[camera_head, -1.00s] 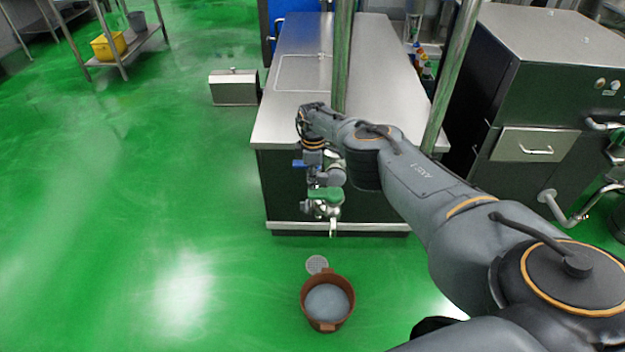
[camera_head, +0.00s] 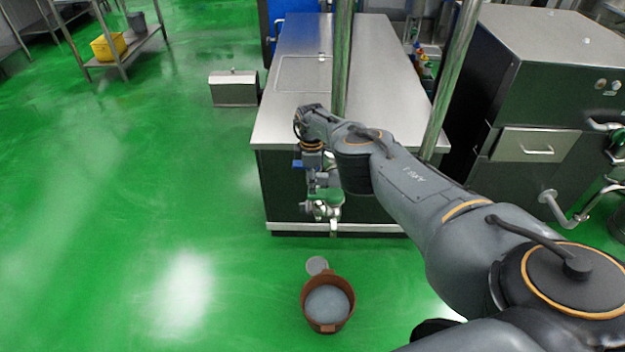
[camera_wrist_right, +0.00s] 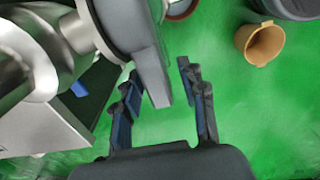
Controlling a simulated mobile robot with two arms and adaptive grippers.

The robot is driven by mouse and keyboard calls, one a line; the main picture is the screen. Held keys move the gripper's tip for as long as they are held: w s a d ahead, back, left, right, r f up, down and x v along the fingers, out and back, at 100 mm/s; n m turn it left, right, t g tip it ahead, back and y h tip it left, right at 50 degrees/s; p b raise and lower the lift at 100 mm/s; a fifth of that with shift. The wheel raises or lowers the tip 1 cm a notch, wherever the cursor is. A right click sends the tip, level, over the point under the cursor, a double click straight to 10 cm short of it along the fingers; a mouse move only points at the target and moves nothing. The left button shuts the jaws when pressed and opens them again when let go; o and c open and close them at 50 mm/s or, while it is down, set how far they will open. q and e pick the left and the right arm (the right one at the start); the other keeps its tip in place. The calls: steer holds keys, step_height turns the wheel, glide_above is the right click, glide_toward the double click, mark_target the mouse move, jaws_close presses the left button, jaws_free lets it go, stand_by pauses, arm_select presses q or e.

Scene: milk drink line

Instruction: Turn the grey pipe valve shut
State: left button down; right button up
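The grey pipe valve shows in the right wrist view as a round metal body with a flat grey lever (camera_wrist_right: 152,78). The lever reaches down between the fingers of my right gripper (camera_wrist_right: 160,82). The gripper is open, with a green gap visible on the lever's right side. Whether a finger touches the lever, I cannot tell. In the head view the right gripper (camera_head: 310,166) is at the front of the steel counter, above pipe fittings with a green part (camera_head: 325,195). My arm hides much of the valve there. My left gripper is not in view.
The steel counter (camera_head: 385,75) stands behind the fittings. A brown bucket (camera_head: 327,325) with pale liquid sits on the floor below, beside a round drain (camera_head: 317,265). A tan cup-shaped container (camera_wrist_right: 246,42) shows in the wrist view.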

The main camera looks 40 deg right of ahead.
steer(key=shift+r, duration=0.15)
steer(key=shift+w+r, duration=0.15)
steer(key=shift+r, duration=1.25)
step_height(320, 180, up, 9)
steer(key=shift+f, duration=0.1)
steer(key=shift+a, duration=0.15)
